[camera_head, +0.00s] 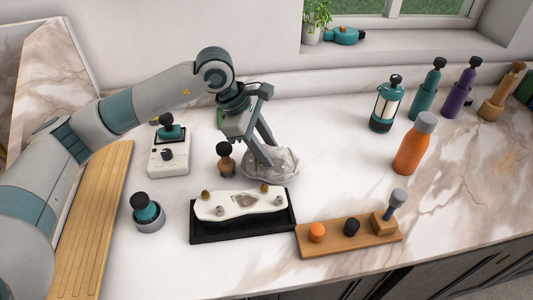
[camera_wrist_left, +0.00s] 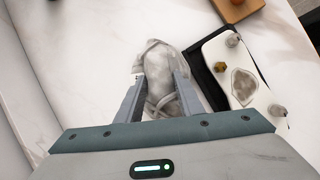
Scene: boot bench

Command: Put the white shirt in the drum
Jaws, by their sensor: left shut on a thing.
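A crumpled whitish-grey, soft-looking thing (camera_head: 272,163) lies on the marble counter behind the black tray; I cannot tell whether it is the white shirt. My left gripper (camera_head: 265,155) reaches down to it from above and is shut on it. In the left wrist view the crumpled thing (camera_wrist_left: 160,68) sits between the two fingers of my left gripper (camera_wrist_left: 160,85) and bulges out beyond their tips. Its lower part is partly hidden by the fingers. I see no drum in either view. My right gripper is not in view.
A black tray (camera_head: 242,236) with a white knobbed plate stands just in front. A wooden board (camera_head: 350,248) with knobs lies to its right. A dark-topped peg (camera_head: 226,160) stands close left of the gripper. An orange bottle (camera_head: 413,145) and lantern (camera_head: 387,104) stand right; between is clear counter.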

